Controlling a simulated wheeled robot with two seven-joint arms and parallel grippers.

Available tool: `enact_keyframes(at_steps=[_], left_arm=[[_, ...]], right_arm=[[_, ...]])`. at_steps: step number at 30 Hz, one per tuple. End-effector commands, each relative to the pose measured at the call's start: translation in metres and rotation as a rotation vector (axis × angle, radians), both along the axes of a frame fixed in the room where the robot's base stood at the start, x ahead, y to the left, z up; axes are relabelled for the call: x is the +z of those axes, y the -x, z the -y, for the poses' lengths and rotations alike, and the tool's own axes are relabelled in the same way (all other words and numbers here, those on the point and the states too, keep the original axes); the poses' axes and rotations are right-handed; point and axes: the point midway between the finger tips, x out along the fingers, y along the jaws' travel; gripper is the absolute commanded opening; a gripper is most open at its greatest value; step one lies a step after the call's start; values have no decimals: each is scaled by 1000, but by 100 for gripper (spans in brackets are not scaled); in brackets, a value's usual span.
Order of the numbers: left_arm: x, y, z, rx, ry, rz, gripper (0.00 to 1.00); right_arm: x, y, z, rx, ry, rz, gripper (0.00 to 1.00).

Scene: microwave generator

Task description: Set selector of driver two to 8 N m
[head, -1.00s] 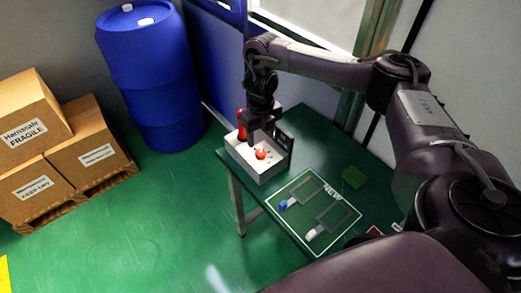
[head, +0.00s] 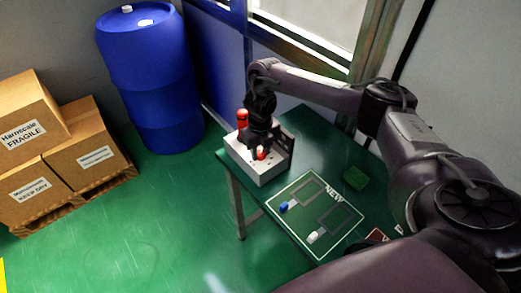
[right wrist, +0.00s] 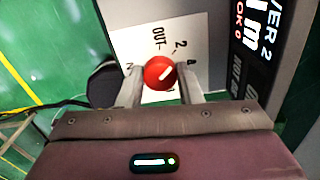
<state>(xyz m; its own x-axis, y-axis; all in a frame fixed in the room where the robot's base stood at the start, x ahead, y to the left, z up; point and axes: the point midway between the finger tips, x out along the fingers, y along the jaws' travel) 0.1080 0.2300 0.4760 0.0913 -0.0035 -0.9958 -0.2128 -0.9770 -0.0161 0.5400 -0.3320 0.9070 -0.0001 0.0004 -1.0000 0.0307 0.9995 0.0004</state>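The driver two unit is a white box (head: 270,177) on the green table, with a dark display panel (right wrist: 262,45) reading "VER 2" and "N m", partly cut off. My right gripper (right wrist: 160,70) is open, with one finger on each side of the knob. I cannot tell whether the fingers touch it. In the head view my right gripper (head: 259,146) hides part of the box. My left gripper is not in view.
A red cylinder (head: 242,118) stands at the back of the box. A green mat (head: 315,215) with a blue piece (head: 283,206) and a white piece (head: 313,237) lies in front. A blue barrel (head: 155,85) and cartons (head: 85,155) stand left.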

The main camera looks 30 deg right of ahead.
Motion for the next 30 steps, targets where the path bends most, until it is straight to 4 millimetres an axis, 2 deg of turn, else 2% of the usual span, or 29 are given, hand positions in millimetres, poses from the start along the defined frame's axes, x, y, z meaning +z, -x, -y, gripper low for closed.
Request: enact_keyframes(at_steps=[1,3,4,14,20,30], left_arm=[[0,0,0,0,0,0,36],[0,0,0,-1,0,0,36],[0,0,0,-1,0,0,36],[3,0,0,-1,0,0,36],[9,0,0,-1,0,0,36],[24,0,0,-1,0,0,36]], right_arm=[[0,0,0,0,0,0,20],[0,0,0,0,0,0,11],[0,0,0,0,0,0,9],[1,0,0,-54,0,0,9],[2,0,0,-178,0,-1,9],[3,0,0,-490,0,-1,9]])
